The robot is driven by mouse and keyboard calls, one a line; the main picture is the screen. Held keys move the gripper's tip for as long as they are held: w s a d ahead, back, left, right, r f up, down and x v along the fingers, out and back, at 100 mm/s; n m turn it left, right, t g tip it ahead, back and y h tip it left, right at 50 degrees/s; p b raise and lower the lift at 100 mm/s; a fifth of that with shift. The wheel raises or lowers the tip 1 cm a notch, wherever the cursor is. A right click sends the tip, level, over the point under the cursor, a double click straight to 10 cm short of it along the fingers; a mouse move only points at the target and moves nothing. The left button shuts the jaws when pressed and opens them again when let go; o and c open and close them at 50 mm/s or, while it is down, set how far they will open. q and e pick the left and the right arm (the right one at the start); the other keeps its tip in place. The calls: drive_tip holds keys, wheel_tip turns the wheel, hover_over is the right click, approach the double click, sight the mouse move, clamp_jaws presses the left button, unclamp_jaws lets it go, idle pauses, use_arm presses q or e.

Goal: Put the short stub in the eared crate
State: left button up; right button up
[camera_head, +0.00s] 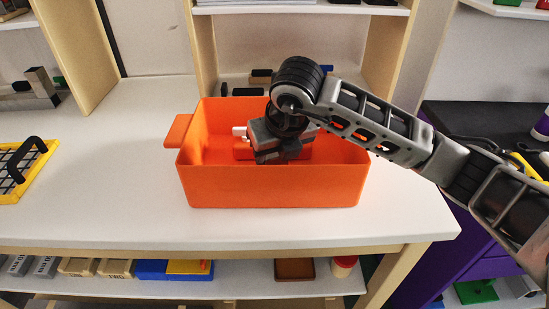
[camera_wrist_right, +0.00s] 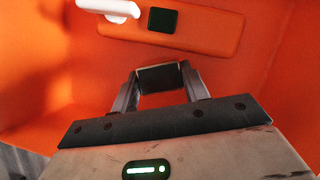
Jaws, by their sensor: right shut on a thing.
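The eared crate (camera_head: 270,188) is an orange open box on the white table, with a flat ear (camera_head: 179,130) on its left end. My right gripper (camera_head: 272,156) reaches down inside the crate. In the right wrist view my gripper (camera_wrist_right: 160,80) is shut on a small dark piece (camera_wrist_right: 159,77), which looks like the short stub; only its dark face shows between the fingers. The crate's orange inside (camera_wrist_right: 45,65) surrounds the fingers. I cannot tell whether the piece touches the crate floor. My left gripper is out of view.
An orange block with a black square and a white hooked part (camera_wrist_right: 108,8) lies in the crate near the fingers. A yellow-framed mesh item (camera_head: 22,172) stands at the left. Dark bars (camera_head: 261,74) lie behind the crate. The table between is clear.

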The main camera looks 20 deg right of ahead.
drive_tip(key=shift+f, duration=1.15)
drive_tip(key=o, duration=1)
drive_tip(key=shift+o, duration=0.2)
drive_tip(key=shift+r, duration=0.15)
drive_tip(key=v, duration=1.2)
drive_tip(key=shift+r, duration=0.1)
drive_tip(key=shift+a, duration=0.1)
